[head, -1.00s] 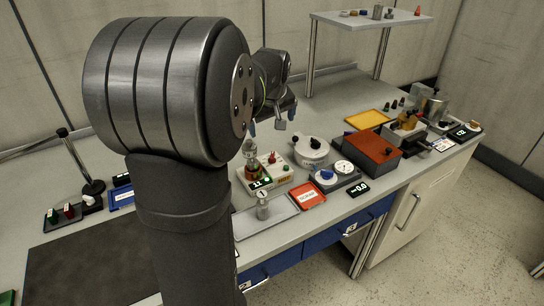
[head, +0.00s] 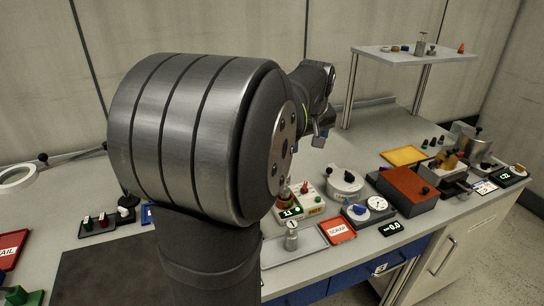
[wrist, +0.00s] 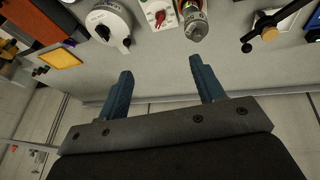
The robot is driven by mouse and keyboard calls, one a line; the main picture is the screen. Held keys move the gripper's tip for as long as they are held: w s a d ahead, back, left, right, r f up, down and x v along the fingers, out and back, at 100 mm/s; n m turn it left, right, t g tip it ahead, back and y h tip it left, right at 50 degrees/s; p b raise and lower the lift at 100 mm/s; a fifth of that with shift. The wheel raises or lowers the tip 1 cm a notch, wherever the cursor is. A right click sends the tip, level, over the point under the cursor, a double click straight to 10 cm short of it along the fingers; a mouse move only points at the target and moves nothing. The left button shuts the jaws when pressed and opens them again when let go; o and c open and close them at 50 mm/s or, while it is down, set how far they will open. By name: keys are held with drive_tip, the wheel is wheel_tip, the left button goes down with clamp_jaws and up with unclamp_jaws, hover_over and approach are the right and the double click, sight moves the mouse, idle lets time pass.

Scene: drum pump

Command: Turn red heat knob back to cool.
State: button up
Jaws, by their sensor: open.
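The red heat knob (head: 304,188) sits on a cream box (head: 314,199) with a green display. In the wrist view the red knob (wrist: 160,18) shows at the top, on the white panel face. A flask (head: 284,193) with amber liquid stands beside the knob on the same box; my arm partly hides it in the head view. It also shows in the wrist view (wrist: 195,22). My gripper (head: 320,138) is above the bench, behind and above the box. In the wrist view its blue fingers (wrist: 160,72) are wide apart with nothing between them, apart from the knob.
A white round pot (head: 345,184) stands right of the box. A blue-knobbed unit with a dial (head: 368,209) and a red-brown block (head: 407,188) are further right. Bench behind the box is clear.

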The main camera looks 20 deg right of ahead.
drive_tip(key=w+m, duration=0.1)
drive_tip(key=m, duration=0.1)
drive_tip(key=m+g+y, duration=0.2)
drive_tip(key=m+g, duration=0.2)
drive_tip(key=m, duration=1.9)
hover_over(305, 188)
drive_tip(key=w, duration=0.2)
wheel_tip(305, 188, down, 5)
drive_tip(key=f, duration=1.7)
drive_tip(key=shift+s+d+f, duration=0.1)
drive_tip(key=shift+d+f, duration=0.05)
drive_tip(key=shift+d, duration=0.15)
drive_tip(key=c, duration=1)
